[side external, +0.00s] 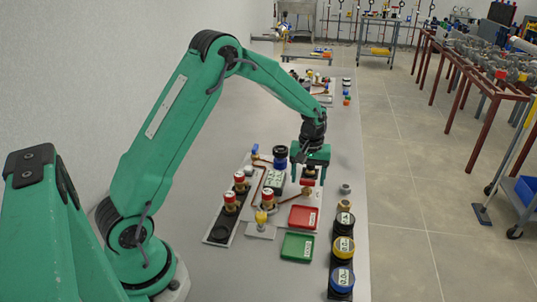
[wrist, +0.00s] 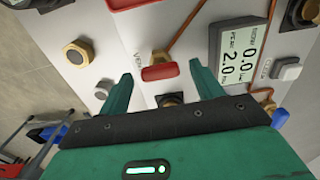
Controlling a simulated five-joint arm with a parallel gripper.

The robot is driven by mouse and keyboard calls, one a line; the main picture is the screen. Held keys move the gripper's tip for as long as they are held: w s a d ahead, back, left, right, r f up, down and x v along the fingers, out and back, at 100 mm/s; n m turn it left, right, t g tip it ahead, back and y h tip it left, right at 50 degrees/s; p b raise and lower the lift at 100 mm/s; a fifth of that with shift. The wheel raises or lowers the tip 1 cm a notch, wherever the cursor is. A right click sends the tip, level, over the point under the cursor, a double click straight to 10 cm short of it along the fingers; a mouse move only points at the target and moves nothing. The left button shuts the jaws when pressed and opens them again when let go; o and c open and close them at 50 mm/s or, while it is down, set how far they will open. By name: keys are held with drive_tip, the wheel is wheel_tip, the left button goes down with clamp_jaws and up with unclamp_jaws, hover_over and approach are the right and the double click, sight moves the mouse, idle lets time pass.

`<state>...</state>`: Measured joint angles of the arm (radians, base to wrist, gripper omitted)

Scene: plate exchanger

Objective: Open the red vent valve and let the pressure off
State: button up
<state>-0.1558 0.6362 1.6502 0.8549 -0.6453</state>
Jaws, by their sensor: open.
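The red vent valve handle (wrist: 160,72) shows in the wrist view as a flat red bar lying across the picture, with partly visible lettering beside it. My gripper (wrist: 161,69) is open, with one finger on each side of the red handle. Gaps show between the fingers and the handle ends. In the side external view my gripper (side external: 309,170) points down over the red handle (side external: 307,181) at the plate's right side. A digital display (wrist: 241,48) to the right appears to read 0.0 and 2.0; its small labels are unclear.
A red tray (side external: 303,217) and a green tray (side external: 297,246) lie nearer the camera. Red-capped fittings (side external: 230,201) stand at left, beside a yellow-topped part (side external: 261,216). Blue and yellow round caps (side external: 342,278) line a rack at right. A brass-ringed button (wrist: 78,52) sits left of the handle.

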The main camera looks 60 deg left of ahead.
sight(307, 181)
drive_tip(key=shift+r, duration=0.15)
drive_tip(key=shift+r, duration=3.75)
drive_tip(key=s+d+r+m+t, duration=0.3)
drive_tip(key=s+d+r+m, duration=0.15)
drive_tip(key=s+r, duration=0.75)
drive_tip(key=s+d+m+t, duration=0.2)
drive_tip(key=s+d+m, duration=0.1)
drive_tip(key=s, duration=1.2)
drive_tip(key=shift+d+r+m+t, duration=0.15)
drive_tip(key=shift+r+m+t, duration=0.2)
drive_tip(key=shift+m, duration=0.5)
